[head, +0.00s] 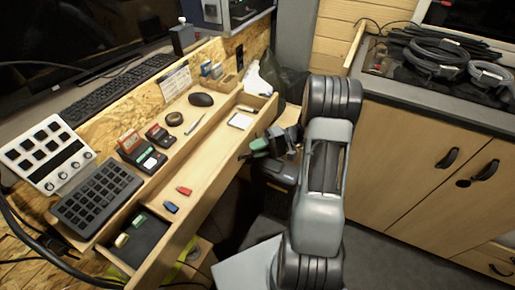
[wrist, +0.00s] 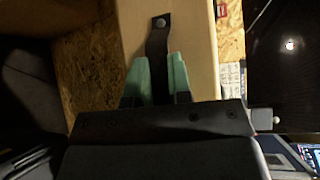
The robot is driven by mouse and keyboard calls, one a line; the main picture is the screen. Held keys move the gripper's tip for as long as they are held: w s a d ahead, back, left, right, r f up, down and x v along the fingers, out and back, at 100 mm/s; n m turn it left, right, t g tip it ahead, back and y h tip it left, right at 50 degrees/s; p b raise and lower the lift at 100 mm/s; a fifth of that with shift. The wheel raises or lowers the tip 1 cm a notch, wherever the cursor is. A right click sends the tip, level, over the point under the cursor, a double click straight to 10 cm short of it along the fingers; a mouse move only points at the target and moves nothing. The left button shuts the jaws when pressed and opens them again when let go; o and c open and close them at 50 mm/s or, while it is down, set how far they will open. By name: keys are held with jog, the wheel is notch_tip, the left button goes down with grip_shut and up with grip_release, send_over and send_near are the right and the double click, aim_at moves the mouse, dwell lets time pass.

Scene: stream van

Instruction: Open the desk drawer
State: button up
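The desk drawer (head: 222,165) is a long light-wood tray that stands out from under the desk top in the head view, its inside in sight. Its front board (wrist: 198,50) fills the middle of the wrist view. A dark strap pull (wrist: 157,42) is fixed to the board by a round stud. My gripper (head: 258,147) is at the outer side of the drawer front, near its middle. In the wrist view its two green fingers (wrist: 158,72) lie on either side of the strap, closed in on it. The strap's lower end is hidden between them.
The drawer holds a white pad (head: 240,121), red (head: 184,190) and blue (head: 171,207) sticks, and a black tray (head: 138,243). A keypad (head: 97,197) and mouse (head: 201,99) lie on the desk. A cabinet (head: 420,150) stands at right. A dark box is below my gripper.

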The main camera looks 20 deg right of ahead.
jog(key=shift+d, duration=0.1)
jog(key=s+d+r, duration=0.1)
jog(key=d+r, duration=0.1)
jog(key=d, duration=1.1)
jog(key=shift+s+d, duration=0.2)
jog(key=shift+s, duration=0.05)
notch_tip(320, 180, down, 5)
jog(key=s+m+h, duration=0.2)
jog(key=m+h, duration=0.1)
jog(key=m, duration=0.1)
jog(key=s+a+r+g+h+p, duration=0.3)
jog(key=a+r+h+p, duration=0.1)
jog(key=a+h, duration=0.1)
jog(key=s+a+r+n+t+h+p, duration=0.2)
jog(key=a+r+p, duration=0.4)
jog(key=r, duration=0.6)
jog(key=s+a+r+n+t+h+p, duration=0.2)
jog(key=s+a+r+n+h+p, duration=0.2)
jog(key=a+r, duration=0.5)
notch_tip(320, 180, up, 4)
jog(key=shift+r+n+t+h+p, duration=0.25)
jog(key=shift+n+t+h+p, duration=0.2)
jog(key=shift+h+p, duration=0.75)
